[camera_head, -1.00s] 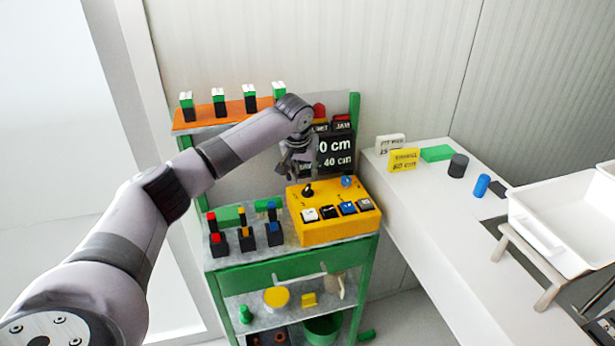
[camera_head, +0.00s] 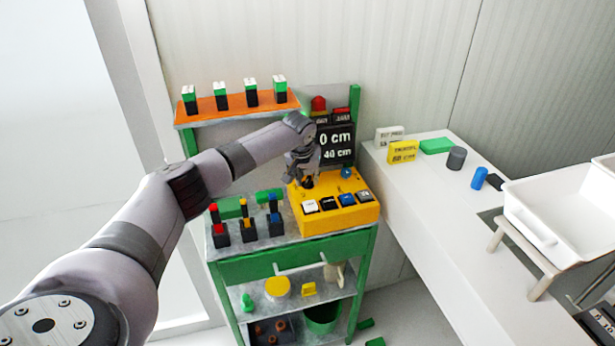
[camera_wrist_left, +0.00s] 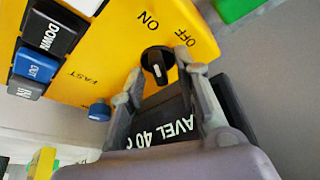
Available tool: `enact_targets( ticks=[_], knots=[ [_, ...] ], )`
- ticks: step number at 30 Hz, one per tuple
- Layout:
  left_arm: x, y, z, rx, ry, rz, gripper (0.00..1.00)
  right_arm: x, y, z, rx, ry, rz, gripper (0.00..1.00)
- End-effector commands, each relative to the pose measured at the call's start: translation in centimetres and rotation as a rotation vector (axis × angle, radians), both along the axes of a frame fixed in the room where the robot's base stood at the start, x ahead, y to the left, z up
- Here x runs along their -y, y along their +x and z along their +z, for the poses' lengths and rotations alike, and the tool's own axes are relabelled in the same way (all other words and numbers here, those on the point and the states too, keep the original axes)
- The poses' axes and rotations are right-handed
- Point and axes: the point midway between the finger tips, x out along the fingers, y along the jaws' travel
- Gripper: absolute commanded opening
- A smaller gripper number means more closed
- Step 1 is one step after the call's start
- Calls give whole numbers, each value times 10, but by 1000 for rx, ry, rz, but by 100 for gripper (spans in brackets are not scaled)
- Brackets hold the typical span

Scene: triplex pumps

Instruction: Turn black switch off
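The black rotary switch (camera_wrist_left: 157,65) sits on the yellow control box (camera_head: 342,218), near the printed ON and OFF labels. It has a white mark on its face; I cannot tell which label it is set to. In the wrist view my left gripper (camera_wrist_left: 158,72) has its fingers apart, one on each side of the switch. I cannot tell whether they touch it. In the head view my left gripper (camera_head: 304,172) is low over the box's back left and mostly covers the switch. My right gripper is not in view.
A blue knob (camera_head: 346,172) is on the box right of the gripper, with push buttons (camera_head: 337,202) in front. A dark display (camera_head: 336,146) stands behind. Small levers (camera_head: 247,229) stand left of the box. A white table (camera_head: 430,220) is to the right.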

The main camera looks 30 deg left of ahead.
Motion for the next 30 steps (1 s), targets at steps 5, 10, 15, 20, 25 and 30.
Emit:
enact_targets(
  ticks=[5,10,15,20,25,30],
  knots=[
    [0,0,0,0,0,0,16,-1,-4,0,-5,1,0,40],
    [1,0,0,0,-1,0,4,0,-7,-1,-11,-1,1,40],
    [1,0,0,0,-1,0,0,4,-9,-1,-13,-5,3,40],
    [1,0,0,-1,-1,0,0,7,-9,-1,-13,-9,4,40],
    [0,0,0,-3,-3,-51,0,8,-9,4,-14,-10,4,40],
    [0,0,-1,-2,-3,-124,0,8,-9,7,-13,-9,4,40]
  ],
)
